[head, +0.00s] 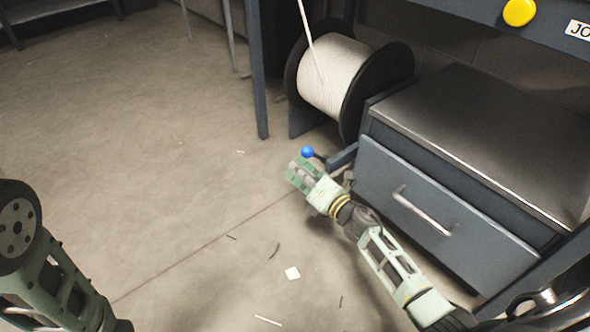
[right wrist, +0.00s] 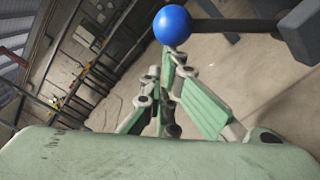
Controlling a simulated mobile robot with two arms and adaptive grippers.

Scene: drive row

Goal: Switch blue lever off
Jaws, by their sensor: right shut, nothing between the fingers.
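The blue lever shows as a blue ball knob (head: 307,152) on a short dark rod, beside the near left corner of the grey drawer cabinet. In the right wrist view the blue knob (right wrist: 172,25) sits just beyond the fingertips, its dark rod running right to a grey block. My right gripper (head: 295,174) is shut and empty, close to the knob on its near side. I cannot tell whether the fingers touch it. In the right wrist view my right gripper (right wrist: 168,75) has its fingers together below the knob. Of my left arm, only links show at lower left; its gripper is out of view.
A black cable spool (head: 400,65) with white rope stands behind the lever. The drawer cabinet (head: 480,125) with a metal handle (head: 422,212) fills the right. A yellow button (head: 519,12) is at top right. Small scraps (head: 292,273) lie on the otherwise clear floor.

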